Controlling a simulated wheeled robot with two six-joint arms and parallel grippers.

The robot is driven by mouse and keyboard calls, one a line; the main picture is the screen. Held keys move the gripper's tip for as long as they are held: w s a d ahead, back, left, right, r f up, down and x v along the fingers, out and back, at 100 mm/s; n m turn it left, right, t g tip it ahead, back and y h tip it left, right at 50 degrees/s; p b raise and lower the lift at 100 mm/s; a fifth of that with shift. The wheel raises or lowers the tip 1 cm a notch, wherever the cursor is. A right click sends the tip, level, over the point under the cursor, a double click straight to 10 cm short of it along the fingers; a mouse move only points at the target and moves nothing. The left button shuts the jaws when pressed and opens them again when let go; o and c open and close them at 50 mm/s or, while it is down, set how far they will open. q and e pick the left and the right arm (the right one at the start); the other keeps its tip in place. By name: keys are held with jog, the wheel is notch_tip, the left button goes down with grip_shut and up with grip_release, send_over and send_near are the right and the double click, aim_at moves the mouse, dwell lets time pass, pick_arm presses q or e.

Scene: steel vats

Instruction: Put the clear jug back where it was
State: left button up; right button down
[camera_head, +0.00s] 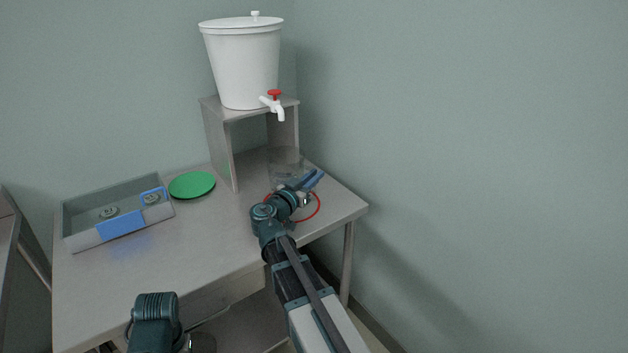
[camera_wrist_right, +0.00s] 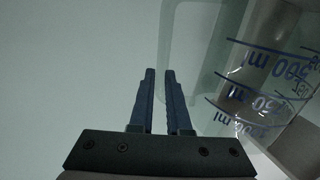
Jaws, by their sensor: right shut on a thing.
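The clear jug (camera_head: 286,162) shows faintly in the head view, below the tap and just beyond my right gripper. In the right wrist view the jug (camera_wrist_right: 265,75) has blue millilitre marks, and its pale see-through handle (camera_wrist_right: 196,62) passes by my fingers. My right gripper (camera_head: 312,181) is shut on the jug; its blue fingers also show in the right wrist view (camera_wrist_right: 160,75). A red ring (camera_head: 319,207) is marked on the table on the near side of the jug, partly hidden by my gripper. My left gripper is out of view.
A white lidded vat (camera_head: 243,65) with a red-handled tap (camera_head: 275,103) stands on a grey stand (camera_head: 221,145). A green disc (camera_head: 192,186) and a grey tray (camera_head: 75,237) with blue parts are to the left. The table's front middle (camera_head: 170,260) is clear.

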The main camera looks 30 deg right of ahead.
jog(key=shift+f, duration=0.2)
jog(key=c, duration=0.9)
grip_release()
jog(key=shift+r, duration=0.15)
jog(key=shift+a+r, duration=0.1)
jog(key=shift+r, duration=0.05)
jog(key=v, duration=1.2)
